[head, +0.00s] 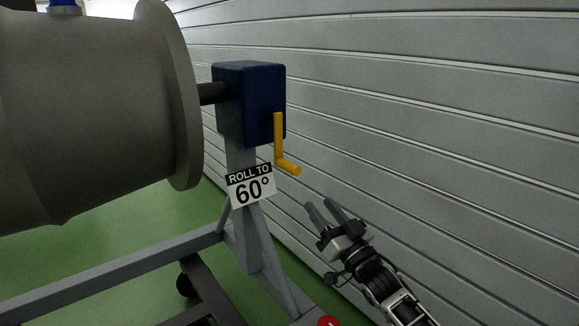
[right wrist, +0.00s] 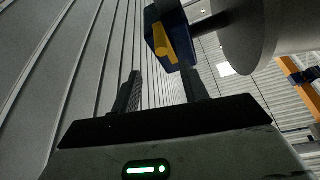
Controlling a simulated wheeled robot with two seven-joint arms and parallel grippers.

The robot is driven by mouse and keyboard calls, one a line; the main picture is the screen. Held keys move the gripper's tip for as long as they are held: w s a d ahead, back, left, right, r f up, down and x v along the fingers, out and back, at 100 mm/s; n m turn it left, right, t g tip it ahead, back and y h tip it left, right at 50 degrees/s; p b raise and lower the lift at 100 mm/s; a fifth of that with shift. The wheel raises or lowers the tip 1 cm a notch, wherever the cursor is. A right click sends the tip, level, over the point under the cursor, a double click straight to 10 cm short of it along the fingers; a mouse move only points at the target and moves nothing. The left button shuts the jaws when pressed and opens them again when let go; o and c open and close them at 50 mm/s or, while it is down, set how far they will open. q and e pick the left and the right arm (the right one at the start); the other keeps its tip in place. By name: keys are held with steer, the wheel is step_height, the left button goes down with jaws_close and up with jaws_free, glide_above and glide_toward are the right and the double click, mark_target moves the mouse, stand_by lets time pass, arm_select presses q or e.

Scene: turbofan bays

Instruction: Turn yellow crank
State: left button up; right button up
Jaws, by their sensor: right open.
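The yellow crank (head: 279,143) is on the right side of a dark blue gearbox (head: 246,100) in the head view. Its arm hangs down and its handle sticks out to the lower right. My right gripper (head: 320,208) is open and empty, below and to the right of the crank, apart from it. In the right wrist view the crank (right wrist: 166,42) shows beyond the fingers, in front of the blue gearbox (right wrist: 172,17), near the right finger in the picture. My left gripper is not in view.
A large grey engine casing (head: 95,110) fills the left, joined to the gearbox by a shaft. A "ROLL TO 60°" sign (head: 251,187) hangs on the grey stand (head: 262,240). A slatted grey wall (head: 420,100) runs close behind and right. Green floor shows below.

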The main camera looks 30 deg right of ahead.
mark_target(291, 167)
steer(key=b+x, duration=0.2)
steer(key=x, duration=1.1)
steer(key=shift+b, duration=0.35)
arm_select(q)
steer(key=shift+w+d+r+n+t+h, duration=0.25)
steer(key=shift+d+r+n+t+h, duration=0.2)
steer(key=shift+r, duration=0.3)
arm_select(e)
steer(key=shift+w+r, duration=0.25)
steer(key=shift+w, duration=0.3)
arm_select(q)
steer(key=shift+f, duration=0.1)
arm_select(e)
jaws_close()
